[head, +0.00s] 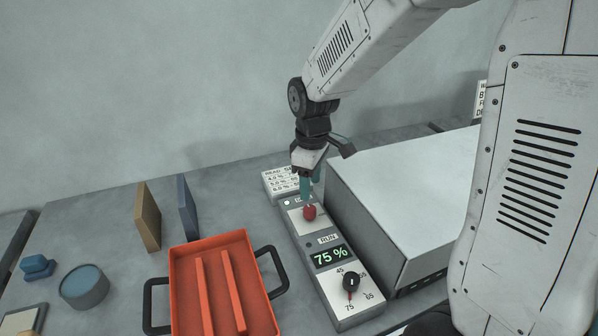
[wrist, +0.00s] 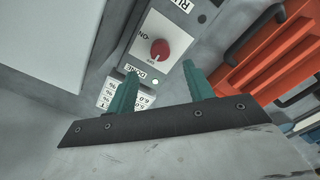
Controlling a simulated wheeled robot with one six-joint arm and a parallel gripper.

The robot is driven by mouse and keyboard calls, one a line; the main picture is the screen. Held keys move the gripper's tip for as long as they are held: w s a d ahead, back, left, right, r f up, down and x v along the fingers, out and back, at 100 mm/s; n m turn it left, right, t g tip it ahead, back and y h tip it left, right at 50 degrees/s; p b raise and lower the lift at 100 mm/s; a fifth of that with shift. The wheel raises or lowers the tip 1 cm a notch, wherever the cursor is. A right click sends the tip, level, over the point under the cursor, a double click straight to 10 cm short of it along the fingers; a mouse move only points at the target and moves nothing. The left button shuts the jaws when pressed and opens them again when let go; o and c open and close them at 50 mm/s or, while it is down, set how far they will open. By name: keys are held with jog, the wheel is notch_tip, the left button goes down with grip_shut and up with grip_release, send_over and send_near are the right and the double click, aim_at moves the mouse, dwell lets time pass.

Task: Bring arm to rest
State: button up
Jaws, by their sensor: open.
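My gripper (head: 311,188) points down over the far end of a grey control panel (head: 322,277). Its teal fingers are apart with nothing between them, and they also show in the wrist view (wrist: 158,93). A red knob (head: 310,212) on the panel is just beyond the fingertips in the wrist view (wrist: 160,50). I cannot tell whether a finger touches it. The panel's display (head: 331,255) reads 75 % in green under the label RUN. A black dial (head: 351,283) has its red pointer toward 75.
An orange tray (head: 178,287) with black handles stands left of the panel. A large grey box (head: 405,185) stands close on the right. A white sign (head: 281,181) is behind the panel. Brown (head: 148,217) and blue (head: 187,208) upright plates and a round blue-topped container (head: 85,287) are at left.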

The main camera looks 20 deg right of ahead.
jog(key=shift+s+m, duration=0.15)
jog(key=shift+m, duration=0.15)
jog(key=s+d+r+m, duration=0.1)
jog(key=s+r+m, duration=0.2)
jog(key=s, duration=0.5)
jog(key=s+d+r+m, duration=0.1)
jog(key=s+r+m, duration=0.1)
jog(key=s+r, duration=0.3)
jog(key=s+r+m+t, duration=0.1)
jog(key=s+r+m, duration=0.2)
jog(key=s, duration=0.7)
jog(key=shift+s+d+r+m, duration=0.3)
jog(key=shift+s+d+r, duration=0.1)
jog(key=shift+r, duration=0.55)
